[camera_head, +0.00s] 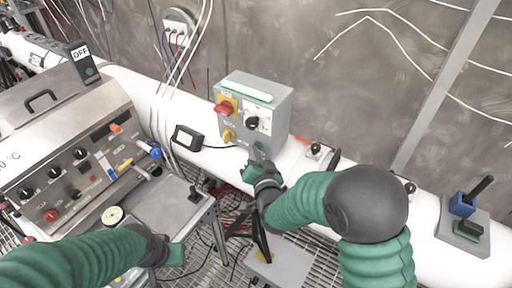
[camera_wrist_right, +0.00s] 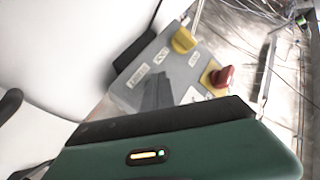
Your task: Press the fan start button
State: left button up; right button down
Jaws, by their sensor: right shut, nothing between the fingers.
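A grey control box (camera_head: 283,108) stands on the white pipe, with a red knob (camera_head: 224,108), a black knob (camera_head: 252,122) and a yellow knob (camera_head: 229,135) on its front. My right gripper (camera_head: 258,152) is shut and empty at the lower right of the box front; I cannot tell whether it touches. In the right wrist view, the dark fingers (camera_wrist_right: 157,92) cover part of the box face, beside the yellow knob (camera_wrist_right: 183,40) and red knob (camera_wrist_right: 222,77). A fan start button is not clearly visible. My left gripper (camera_head: 174,254) is at lower left, its fingers unclear.
A console (camera_head: 70,170) with knobs and a handle stands at left, next to a small grey table (camera_head: 165,208). A switch marked OFF (camera_head: 84,68) is behind it. Loose cables lie on the grating floor.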

jog(key=shift+s+a, duration=0.3)
jog(key=shift+s, duration=0.25)
jog(key=s+a+b, duration=0.1)
jog(key=s+a, duration=0.2)
jog(key=s, duration=0.2)
jog(key=shift+a, duration=0.3)
jog(key=shift+w, duration=0.1)
jog(key=shift+d, duration=0.1)
